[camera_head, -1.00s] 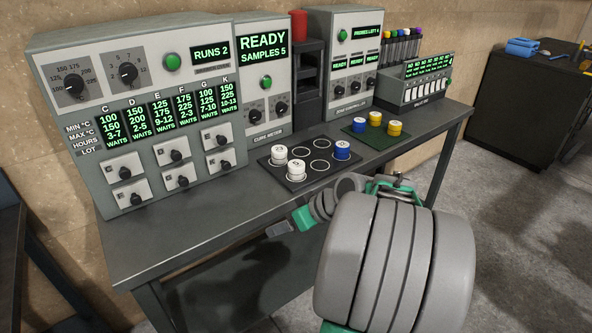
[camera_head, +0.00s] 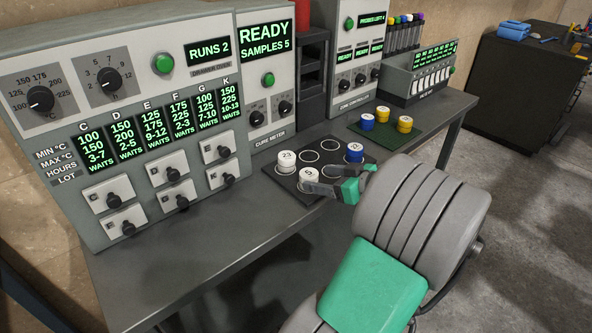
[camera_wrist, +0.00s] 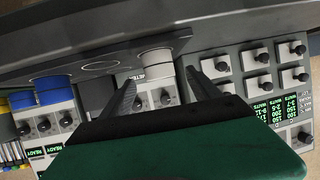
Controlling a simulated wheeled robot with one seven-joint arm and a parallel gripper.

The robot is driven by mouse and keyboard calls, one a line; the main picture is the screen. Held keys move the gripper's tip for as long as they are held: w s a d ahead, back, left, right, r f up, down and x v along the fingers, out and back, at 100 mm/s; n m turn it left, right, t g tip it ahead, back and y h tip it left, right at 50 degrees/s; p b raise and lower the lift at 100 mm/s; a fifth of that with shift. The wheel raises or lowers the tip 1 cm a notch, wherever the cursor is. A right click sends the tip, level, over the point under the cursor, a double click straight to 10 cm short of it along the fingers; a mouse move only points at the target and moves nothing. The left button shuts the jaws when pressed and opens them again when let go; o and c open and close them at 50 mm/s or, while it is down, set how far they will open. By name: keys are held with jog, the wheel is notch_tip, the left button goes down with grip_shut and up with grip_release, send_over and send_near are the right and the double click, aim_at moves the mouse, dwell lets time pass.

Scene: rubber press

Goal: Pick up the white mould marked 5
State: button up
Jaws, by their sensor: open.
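Two white moulds stand on the dark tray (camera_head: 275,168). The front one (camera_head: 308,176) carries a mark that looks like 5, partly too small to read surely. The one behind it to the left (camera_head: 286,158) seems to be marked 23. My gripper (camera_head: 314,182) is open beside the front mould, its fingers reaching in from the right. In the wrist view, a white mould (camera_wrist: 155,66) stands between and beyond the two spread fingers (camera_wrist: 160,92). Whether the fingers touch it cannot be told.
A blue mould (camera_head: 354,150) stands on the tray's right part. A green mat (camera_head: 371,136) holds a blue mould (camera_head: 367,121) and two yellow ones (camera_head: 405,125). The cure meter (camera_head: 270,107) and a knobbed panel (camera_head: 165,187) stand behind. The bench front (camera_head: 200,245) is clear.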

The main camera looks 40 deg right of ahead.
aim_at(302, 174)
jog(key=x, duration=0.8)
jog(key=shift+r+p, duration=0.2)
jog(key=shift+p, duration=0.15)
grip_shut()
